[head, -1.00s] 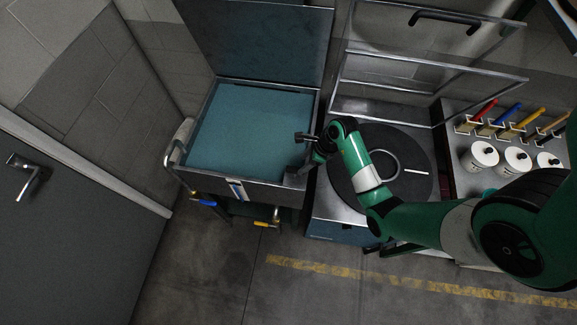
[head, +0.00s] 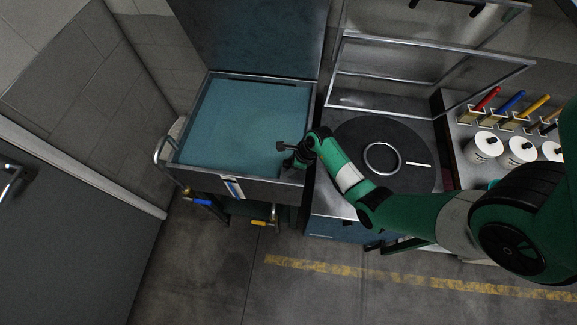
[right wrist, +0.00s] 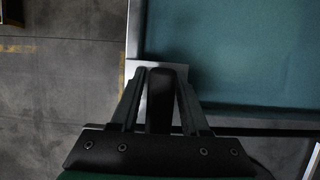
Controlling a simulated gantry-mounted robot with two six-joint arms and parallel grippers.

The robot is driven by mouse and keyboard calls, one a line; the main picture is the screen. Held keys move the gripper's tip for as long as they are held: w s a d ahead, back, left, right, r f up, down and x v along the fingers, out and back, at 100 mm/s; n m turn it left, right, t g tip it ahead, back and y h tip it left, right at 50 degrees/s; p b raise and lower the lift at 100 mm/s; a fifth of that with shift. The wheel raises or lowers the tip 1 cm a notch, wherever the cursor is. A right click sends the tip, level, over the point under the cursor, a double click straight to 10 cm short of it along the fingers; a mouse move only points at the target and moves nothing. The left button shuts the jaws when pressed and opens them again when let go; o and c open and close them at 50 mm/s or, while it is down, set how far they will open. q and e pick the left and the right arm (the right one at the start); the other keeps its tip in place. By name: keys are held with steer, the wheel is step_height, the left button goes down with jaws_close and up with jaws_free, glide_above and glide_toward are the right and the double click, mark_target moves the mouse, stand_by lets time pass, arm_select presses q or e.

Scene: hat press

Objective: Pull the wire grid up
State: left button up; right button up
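My right gripper (head: 289,158) is over the right front corner of a metal basin (head: 238,187). In the right wrist view a dark upright bar (right wrist: 161,97) stands between its two fingers. I cannot tell whether the bar is a handle of the grid or whether the fingers press on it. The basin holds a flat teal surface (head: 240,125), which looks like water. No wire mesh can be made out in the basin. My left gripper is not in view.
The basin's lid (head: 245,38) stands open behind it. To the right are a round dark plate with a metal ring (head: 383,159), a raised metal frame (head: 430,52), and a shelf with several white pots (head: 486,147) and coloured-handled tools (head: 510,104). Open floor lies in front.

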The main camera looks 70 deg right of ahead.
jaws_close()
stand_by(1.1)
